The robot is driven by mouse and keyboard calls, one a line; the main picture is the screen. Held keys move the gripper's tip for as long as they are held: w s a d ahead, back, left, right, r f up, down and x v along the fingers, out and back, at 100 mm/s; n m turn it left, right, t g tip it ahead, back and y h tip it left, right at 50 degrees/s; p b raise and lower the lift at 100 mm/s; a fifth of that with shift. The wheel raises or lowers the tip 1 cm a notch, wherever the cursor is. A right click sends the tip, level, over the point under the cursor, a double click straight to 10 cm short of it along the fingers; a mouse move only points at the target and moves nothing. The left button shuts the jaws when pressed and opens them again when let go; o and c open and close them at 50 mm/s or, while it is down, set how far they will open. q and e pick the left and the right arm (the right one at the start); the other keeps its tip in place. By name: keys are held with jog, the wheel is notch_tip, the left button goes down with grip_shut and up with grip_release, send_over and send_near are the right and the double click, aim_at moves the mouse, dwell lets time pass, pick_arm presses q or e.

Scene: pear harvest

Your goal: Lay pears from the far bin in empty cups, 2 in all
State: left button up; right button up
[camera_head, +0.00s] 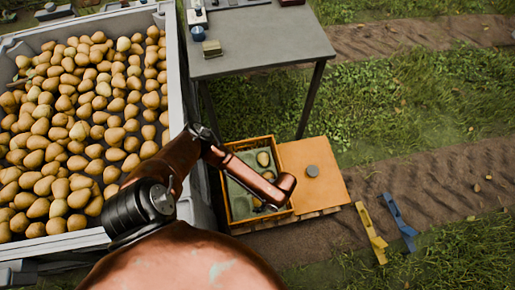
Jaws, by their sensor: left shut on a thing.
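The large grey bin (174,65) at the left holds a thick layer of yellow-brown pears (75,110). An orange crate (227,200) stands right of the bin and holds a pale green cup tray (241,206). One pear (263,158) lies in the tray near its far right corner, and another shows partly beside my arm. My left arm reaches across the bin's corner to the crate. My left gripper (263,206) is low over the tray's near right part, shut on what seems to be a pear, mostly hidden by the wrist. My right gripper is out of view.
A grey table (260,40) with small items stands behind the crate. A yellow tool (371,235) and a blue tool (400,218) lie on the soil farther right.

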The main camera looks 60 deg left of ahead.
aim_at(257, 202)
pick_arm(q)
jog(key=shift+s+f, duration=0.1)
jog(key=shift+f, duration=0.1)
dwell(0.5)
jog(key=shift+f, duration=1.4)
jog(key=shift+f+b, duration=0.2)
jog(key=shift+b, duration=0.1)
jog(key=o, duration=1.4)
jog(key=shift+c, duration=0.2)
jog(key=shift+r, duration=0.15)
